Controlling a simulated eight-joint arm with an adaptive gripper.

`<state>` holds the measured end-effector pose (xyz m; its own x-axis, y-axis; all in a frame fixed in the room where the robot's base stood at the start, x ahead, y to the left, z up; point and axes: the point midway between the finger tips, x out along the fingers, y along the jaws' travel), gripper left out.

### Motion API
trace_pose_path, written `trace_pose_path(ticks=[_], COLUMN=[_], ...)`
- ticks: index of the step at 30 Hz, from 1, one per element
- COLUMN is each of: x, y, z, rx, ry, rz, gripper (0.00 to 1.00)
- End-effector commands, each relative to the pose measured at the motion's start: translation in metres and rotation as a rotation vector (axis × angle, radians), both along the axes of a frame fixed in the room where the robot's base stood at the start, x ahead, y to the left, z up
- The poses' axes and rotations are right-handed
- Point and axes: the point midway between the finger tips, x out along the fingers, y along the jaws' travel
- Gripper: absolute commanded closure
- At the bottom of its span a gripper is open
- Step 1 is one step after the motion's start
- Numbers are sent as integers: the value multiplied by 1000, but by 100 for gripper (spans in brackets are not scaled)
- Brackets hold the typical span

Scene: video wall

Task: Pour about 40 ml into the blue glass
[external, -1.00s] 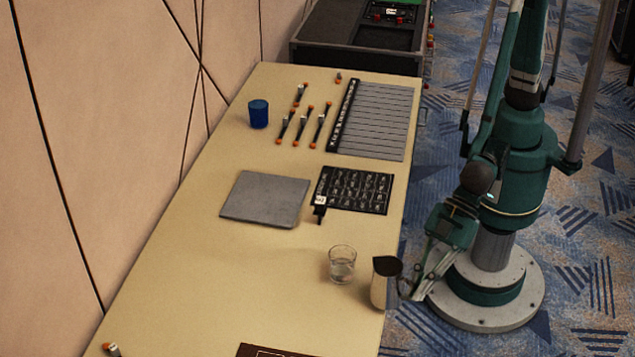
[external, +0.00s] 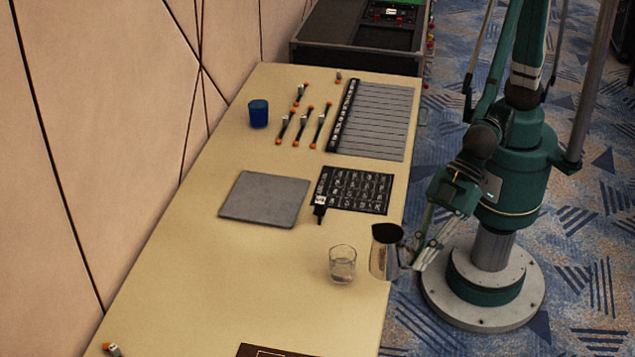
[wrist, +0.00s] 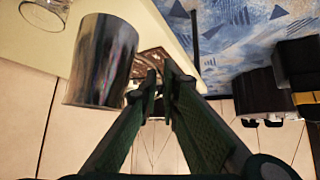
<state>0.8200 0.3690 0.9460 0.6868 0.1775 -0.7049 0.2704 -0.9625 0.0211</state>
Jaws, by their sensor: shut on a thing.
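The blue glass (external: 258,114) stands upright near the far left edge of the table. A metal pitcher with a dark opening (external: 386,252) is held by my gripper (external: 408,258) over the table's right edge, close to upright. The pitcher also fills the upper left of the wrist view (wrist: 102,62), with my gripper's fingers (wrist: 160,88) beside it; its handle is mostly hidden. A clear glass (external: 342,265) with some clear liquid stands just left of the pitcher. What the pitcher holds cannot be seen.
A grey square pad (external: 264,198) and a black card sheet (external: 353,190) lie mid-table. Several orange-ended cables (external: 300,125) and a ruled grey panel (external: 372,120) lie farther back. A dark case (external: 350,45) stands beyond the table. The table's left front is mostly clear.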

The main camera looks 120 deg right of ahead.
Motion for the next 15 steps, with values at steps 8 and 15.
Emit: trace_pose_path(ticks=[8,15], x=[20,43], y=[-36,-86], z=[0,0], rx=[-2,-4], ry=[-2,-4], rz=[-51,-119], gripper=[100,100])
